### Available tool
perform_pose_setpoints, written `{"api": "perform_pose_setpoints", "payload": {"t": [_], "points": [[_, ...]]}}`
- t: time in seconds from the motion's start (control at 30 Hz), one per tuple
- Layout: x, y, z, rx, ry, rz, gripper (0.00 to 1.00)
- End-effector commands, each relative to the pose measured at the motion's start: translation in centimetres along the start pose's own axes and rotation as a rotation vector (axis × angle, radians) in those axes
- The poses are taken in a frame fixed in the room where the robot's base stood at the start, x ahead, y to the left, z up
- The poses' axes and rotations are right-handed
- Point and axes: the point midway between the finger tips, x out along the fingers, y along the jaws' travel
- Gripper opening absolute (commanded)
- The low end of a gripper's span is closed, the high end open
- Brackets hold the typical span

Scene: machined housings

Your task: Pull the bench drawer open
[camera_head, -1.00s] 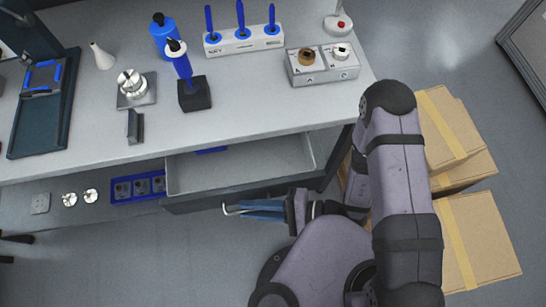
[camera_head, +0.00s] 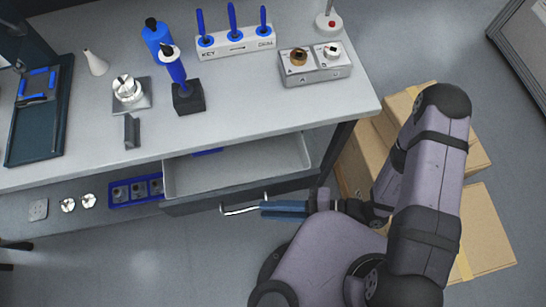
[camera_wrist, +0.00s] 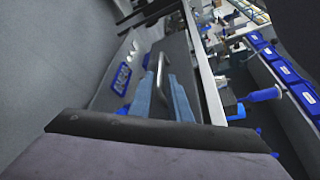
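The bench drawer (camera_head: 237,167) is pulled out from under the bench top, and its grey interior shows in the head view. Its pale bar handle (camera_head: 240,211) is on the front face. The handle also shows in the wrist view (camera_wrist: 160,62). My gripper (camera_head: 264,209) is at the right part of the handle, its blue fingers pointing left along the drawer front. In the wrist view my two blue fingers (camera_wrist: 158,88) are apart, with the handle's near part between or just beyond them. I cannot tell whether they touch it.
The grey bench top (camera_head: 230,115) carries a blue bottle (camera_head: 157,36), a key-and-dial rack (camera_head: 236,42) and a two-knob box (camera_head: 315,63). A blue tray (camera_head: 137,190) sits on the lower shelf. Cardboard boxes (camera_head: 478,230) stand at the right. Floor in front of the drawer is free.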

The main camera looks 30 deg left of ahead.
Motion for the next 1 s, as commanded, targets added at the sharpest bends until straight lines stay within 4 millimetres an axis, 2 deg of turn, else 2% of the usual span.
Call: {"api": "perform_pose_setpoints", "payload": {"t": [0.37,0.57,0.67,0.77,1.0], "points": [[-0.1,0.1,0.1,-0.015,-0.015,0.008,0.17],[-1.0,0.7,0.8,-0.082,-0.089,0.046,0.17],[-1.9,1.1,1.2,-0.134,-0.144,0.086,0.17],[-3.6,1.2,1.6,-0.185,-0.2,0.158,0.17],[-8.4,-0.1,1.9,-0.181,-0.216,0.383,0.17]]}}
